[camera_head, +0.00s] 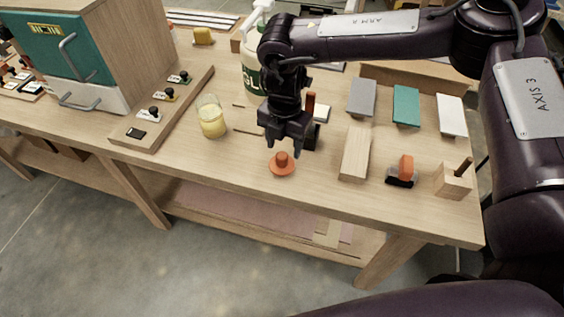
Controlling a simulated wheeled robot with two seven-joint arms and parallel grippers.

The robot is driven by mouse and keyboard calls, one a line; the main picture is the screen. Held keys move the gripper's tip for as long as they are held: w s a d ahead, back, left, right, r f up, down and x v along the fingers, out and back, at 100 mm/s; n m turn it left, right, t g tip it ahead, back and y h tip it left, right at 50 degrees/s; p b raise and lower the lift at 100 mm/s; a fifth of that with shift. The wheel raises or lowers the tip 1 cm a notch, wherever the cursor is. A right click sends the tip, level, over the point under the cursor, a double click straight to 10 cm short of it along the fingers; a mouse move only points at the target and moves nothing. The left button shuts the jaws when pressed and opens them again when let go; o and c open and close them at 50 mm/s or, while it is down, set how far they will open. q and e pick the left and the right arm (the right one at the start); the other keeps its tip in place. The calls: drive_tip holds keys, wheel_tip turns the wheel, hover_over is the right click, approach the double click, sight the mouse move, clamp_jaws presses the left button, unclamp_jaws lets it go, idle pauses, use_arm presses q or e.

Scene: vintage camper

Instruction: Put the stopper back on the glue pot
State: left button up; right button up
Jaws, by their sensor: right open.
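The stopper (282,165) is an orange-red disc with a raised knob, lying on the wooden workbench near its front edge. The glue pot (211,118) looks like a clear glass jar with yellowish contents, standing open to the left of the stopper. My right gripper (284,150) points down just above the stopper, with its fingers apart around the space over the knob. I cannot tell whether the fingers touch the knob. My left gripper is out of view.
A wooden strip with black knobs (160,110) lies left of the pot. A white pump bottle (252,70) stands behind the gripper. A pale wood block (355,155) and an orange-handled tool (403,172) lie to the right. Bare bench separates pot and stopper.

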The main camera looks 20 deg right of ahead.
drive_tip(key=f, duration=0.1)
drive_tip(key=f+p, duration=0.1)
drive_tip(key=f, duration=0.1)
drive_tip(key=f+p, duration=0.1)
drive_tip(key=shift+w+a+f, duration=0.1)
drive_tip(key=shift+a+f, duration=0.15)
drive_tip(key=shift+a, duration=0.05)
drive_tip(key=shift+f, duration=0.35)
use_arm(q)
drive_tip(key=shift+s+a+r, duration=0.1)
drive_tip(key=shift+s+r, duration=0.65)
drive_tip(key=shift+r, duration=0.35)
use_arm(e)
drive_tip(key=c, duration=1)
drive_tip(key=shift+c, duration=0.2)
drive_tip(key=shift+r, duration=0.75)
wheel_tip(320, 180, up, 12)
drive_tip(key=r+b, duration=0.1)
drive_tip(key=b, duration=0.3)
use_arm(q)
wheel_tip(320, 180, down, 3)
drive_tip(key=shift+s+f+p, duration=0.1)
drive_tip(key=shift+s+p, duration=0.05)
drive_tip(key=shift+p, duration=0.35)
use_arm(e)
wheel_tip(320, 180, up, 6)
hover_over(281, 155)
drive_tip(key=shift+f, duration=0.2)
